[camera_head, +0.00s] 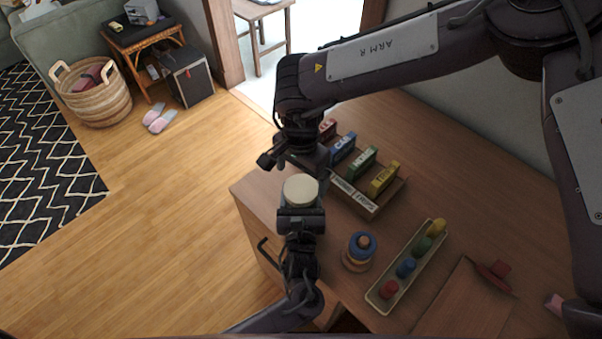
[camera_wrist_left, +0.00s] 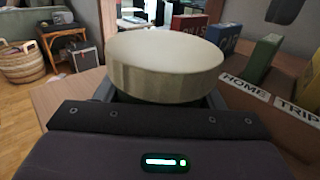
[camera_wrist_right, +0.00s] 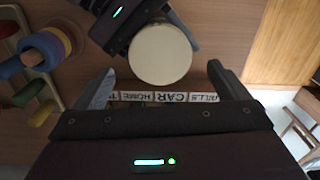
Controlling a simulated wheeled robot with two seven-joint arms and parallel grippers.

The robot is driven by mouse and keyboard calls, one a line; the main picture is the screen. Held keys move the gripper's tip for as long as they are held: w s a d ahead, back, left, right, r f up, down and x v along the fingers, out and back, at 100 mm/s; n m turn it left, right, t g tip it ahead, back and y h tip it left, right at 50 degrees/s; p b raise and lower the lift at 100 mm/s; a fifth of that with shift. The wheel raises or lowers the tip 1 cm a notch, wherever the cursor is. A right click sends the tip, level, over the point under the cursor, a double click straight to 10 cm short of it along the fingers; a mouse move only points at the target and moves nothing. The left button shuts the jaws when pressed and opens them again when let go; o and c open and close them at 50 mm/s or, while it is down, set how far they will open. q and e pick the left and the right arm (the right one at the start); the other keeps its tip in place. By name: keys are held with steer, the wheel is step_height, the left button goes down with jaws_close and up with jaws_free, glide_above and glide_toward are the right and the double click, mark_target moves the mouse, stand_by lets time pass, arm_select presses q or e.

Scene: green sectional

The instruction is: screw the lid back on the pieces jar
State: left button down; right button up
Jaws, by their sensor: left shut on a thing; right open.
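A round cream lid (camera_head: 300,188) shows at the near-left edge of the desk, held up by my left gripper (camera_head: 301,213). In the left wrist view the lid (camera_wrist_left: 165,62) sits level above the shut fingers. The jar under it is mostly hidden by the lid and the gripper, so I cannot tell whether it is threaded on. My left gripper is shut on the jar. My right gripper (camera_wrist_right: 163,85) is open. In the right wrist view the lid (camera_wrist_right: 160,54) lies in line with the gap between its fingertips, apparently not gripped.
A wooden box of labelled coloured blocks (camera_head: 353,196) stands behind the grippers. A ring stacker (camera_head: 360,248) and a tray of coloured pegs (camera_head: 393,293) lie to the right. A wooden board (camera_head: 462,306) is at front right. The right rear desk is clear.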

mark_target(301, 188)
step_height(301, 188, up, 4)
steer(key=n, duration=0.3)
steer(key=shift+f, duration=0.25)
steer(key=shift+f, duration=4.05)
